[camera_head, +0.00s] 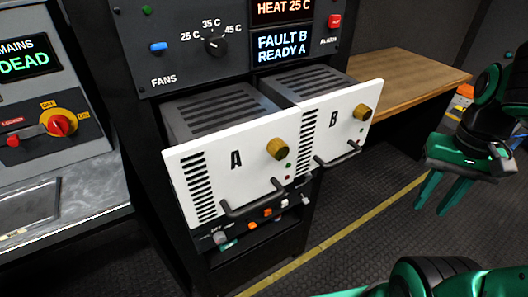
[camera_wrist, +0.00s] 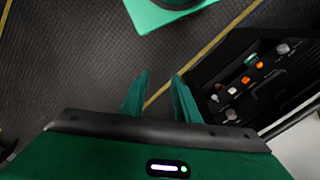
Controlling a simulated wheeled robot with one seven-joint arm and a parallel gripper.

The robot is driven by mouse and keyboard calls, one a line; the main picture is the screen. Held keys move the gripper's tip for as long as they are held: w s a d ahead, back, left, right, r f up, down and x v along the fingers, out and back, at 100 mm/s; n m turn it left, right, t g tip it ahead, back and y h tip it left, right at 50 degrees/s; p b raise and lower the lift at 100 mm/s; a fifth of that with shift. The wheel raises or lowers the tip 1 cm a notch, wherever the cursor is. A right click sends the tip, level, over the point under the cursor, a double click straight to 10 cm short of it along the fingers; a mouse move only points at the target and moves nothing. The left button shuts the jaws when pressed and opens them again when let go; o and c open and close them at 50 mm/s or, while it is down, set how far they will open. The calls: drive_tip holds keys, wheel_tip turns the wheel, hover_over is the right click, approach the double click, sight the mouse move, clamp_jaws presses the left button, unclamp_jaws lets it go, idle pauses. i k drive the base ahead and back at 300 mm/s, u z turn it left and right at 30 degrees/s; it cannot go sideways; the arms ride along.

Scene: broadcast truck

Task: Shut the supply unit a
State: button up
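Supply unit A (camera_head: 215,155) has a white front with slots, a brass knob (camera_head: 278,149) and a black handle (camera_head: 252,205). It is pulled out of the rack, with its grey vented top showing. Supply unit B (camera_head: 325,115) beside it on the right is also pulled out. My gripper (camera_head: 432,208) is at the right of the head view, apart from both units, with its green fingers pointing down. In the wrist view my gripper (camera_wrist: 160,75) has its fingers apart with nothing between them. A white edge (camera_wrist: 300,145) shows at the lower right there; I cannot tell which unit it is.
A switch strip (camera_head: 262,218) lies below the units. Above them is a panel with a fan dial (camera_head: 214,43) and a display (camera_head: 282,46) reading "FAULT B READY A". A wooden table (camera_head: 410,75) stands behind on the right. A mains console (camera_head: 45,110) is left. Floor between rack and gripper is clear.

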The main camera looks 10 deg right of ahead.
sight(218, 161)
drive_tip(key=k, duration=1.05)
drive_tip(key=z, duration=0.4)
drive_tip(key=i, duration=0.6)
drive_tip(key=u, duration=0.1)
